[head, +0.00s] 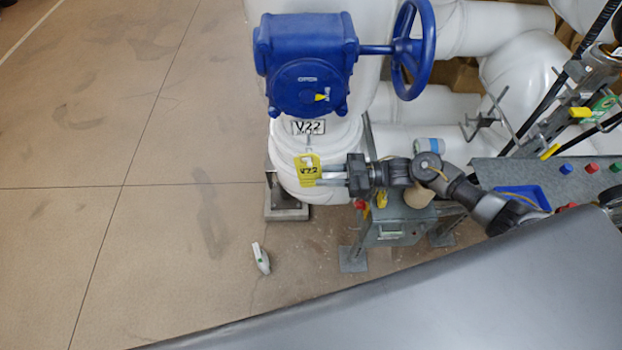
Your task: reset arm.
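My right gripper (333,175) reaches in from the right and points left. Its two fingers are apart, with nothing visible between them. My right arm extends back to the right, bent, above the equipment there. My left gripper is not in view.
A blue valve body (305,65) with a blue handwheel (412,50) is above the gripper. A grey metal box (393,234) stands below the arm. A panel (548,178) with coloured buttons is at right. A small white object (261,258) lies on the floor. The left floor is clear.

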